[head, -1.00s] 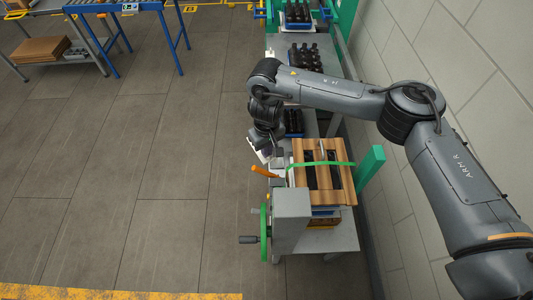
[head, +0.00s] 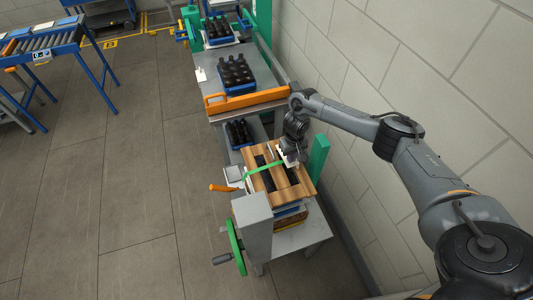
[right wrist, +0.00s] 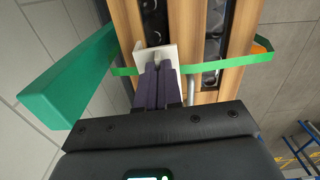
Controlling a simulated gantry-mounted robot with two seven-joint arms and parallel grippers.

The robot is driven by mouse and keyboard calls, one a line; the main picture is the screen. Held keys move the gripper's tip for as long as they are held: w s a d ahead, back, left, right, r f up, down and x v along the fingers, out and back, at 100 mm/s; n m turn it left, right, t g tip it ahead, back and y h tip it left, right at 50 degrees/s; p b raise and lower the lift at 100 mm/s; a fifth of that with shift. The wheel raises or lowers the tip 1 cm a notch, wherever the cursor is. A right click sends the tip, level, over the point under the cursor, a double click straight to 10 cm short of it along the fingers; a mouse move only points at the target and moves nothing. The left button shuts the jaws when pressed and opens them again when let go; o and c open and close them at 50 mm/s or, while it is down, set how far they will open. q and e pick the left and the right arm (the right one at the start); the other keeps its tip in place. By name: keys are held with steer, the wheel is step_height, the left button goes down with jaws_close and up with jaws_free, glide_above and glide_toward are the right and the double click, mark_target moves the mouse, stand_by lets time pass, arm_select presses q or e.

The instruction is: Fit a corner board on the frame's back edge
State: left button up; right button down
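The slatted wooden frame (head: 262,190) lies on top of a stack on a grey stand, with a green strap (head: 262,167) across it. My right gripper (head: 289,158) is over the frame's back edge, on the wall side. In the right wrist view its dark fingers (right wrist: 166,82) are close together on a white corner board (right wrist: 158,53). The board is at the outer wooden slat (right wrist: 129,32), beside the strap; whether it is seated under the strap cannot be told. Dark bottle tops (right wrist: 212,45) show between the slats. My left gripper is not in view.
A green post (head: 319,156) stands close behind the frame, also large in the right wrist view (right wrist: 70,75). An orange handle (head: 222,188) and green handwheel (head: 236,247) are at the front. An orange bar (head: 248,99) and bottle crates (head: 236,78) lie beyond.

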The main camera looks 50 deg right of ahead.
steer(key=shift+m, duration=0.3)
steer(key=s+d+f+b, duration=0.1)
steer(key=d, duration=0.1)
steer(key=s+d+f+b, duration=0.1)
steer(key=s+f+b, duration=0.1)
steer(key=shift+s+d+f, duration=0.15)
steer(key=shift+d+f, duration=0.15)
steer(key=shift+d, duration=0.1)
steer(key=shift+f+b, duration=0.8)
steer(key=shift+b, duration=0.4)
steer(key=shift+f, duration=0.1)
steer(key=shift+f+b, duration=0.35)
steer(key=shift+f, duration=0.45)
steer(key=c, duration=1.2)
jaws_free()
